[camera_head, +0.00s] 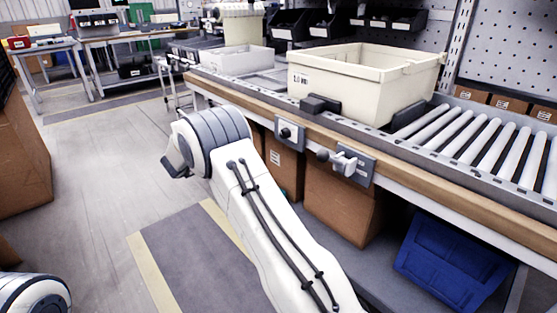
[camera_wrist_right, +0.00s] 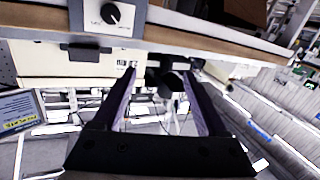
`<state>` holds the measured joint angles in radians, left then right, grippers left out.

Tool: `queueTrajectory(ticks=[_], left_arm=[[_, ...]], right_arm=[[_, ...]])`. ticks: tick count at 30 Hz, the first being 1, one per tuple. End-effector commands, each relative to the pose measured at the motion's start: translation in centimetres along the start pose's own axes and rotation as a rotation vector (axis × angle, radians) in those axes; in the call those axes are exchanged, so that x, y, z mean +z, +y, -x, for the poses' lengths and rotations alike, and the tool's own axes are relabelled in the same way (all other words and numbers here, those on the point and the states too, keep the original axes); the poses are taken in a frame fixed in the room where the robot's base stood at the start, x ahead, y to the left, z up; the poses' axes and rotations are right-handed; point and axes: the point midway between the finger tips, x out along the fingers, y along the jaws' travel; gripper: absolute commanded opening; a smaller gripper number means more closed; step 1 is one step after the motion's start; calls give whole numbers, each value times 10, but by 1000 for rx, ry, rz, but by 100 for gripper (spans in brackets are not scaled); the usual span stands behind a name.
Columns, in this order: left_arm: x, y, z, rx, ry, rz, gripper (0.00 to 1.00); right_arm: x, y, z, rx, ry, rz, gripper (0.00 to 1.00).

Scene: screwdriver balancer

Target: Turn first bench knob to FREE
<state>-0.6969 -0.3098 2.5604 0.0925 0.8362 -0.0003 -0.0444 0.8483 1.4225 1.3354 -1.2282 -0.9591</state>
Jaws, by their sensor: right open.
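A grey plate with a small dark knob (camera_head: 286,132) is on the front of the bench (camera_head: 235,94). To its right, a second grey plate carries a light handle (camera_head: 345,161) with a dark ball on a stem. In the right wrist view, a round black knob (camera_wrist_right: 111,14) with a pale pointer line sits on a white plate at the top; its lettering is too small to read. My right gripper (camera_wrist_right: 160,77) is open, with the knob above and left of its fingers, apart from them. A dark rounded thing (camera_wrist_right: 172,82) shows between the fingertips. My left gripper is out of view.
A cream bin (camera_head: 365,78) stands on the bench beside a roller conveyor (camera_head: 470,140). Cardboard boxes (camera_head: 335,205) and a blue crate (camera_head: 450,262) sit beneath. Open floor lies left of the bench. My right arm crosses the middle of the head view.

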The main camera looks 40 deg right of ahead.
Motion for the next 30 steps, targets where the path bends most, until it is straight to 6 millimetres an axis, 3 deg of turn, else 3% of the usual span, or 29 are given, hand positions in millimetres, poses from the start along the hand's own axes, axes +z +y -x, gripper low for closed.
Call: queueTrajectory(ticks=[1, 6, 11, 24, 30], left_arm=[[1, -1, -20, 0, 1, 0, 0], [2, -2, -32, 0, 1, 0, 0], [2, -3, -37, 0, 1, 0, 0], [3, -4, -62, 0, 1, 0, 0], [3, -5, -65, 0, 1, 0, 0]], right_arm=[[30, 16, -14, 98, 2, 17, 75], [59, 54, -31, 296, -2, 61, 75], [62, 65, -44, 333, -5, 69, 75], [62, 88, -115, 327, -3, 67, 75], [60, 92, -129, 324, -3, 68, 75]])
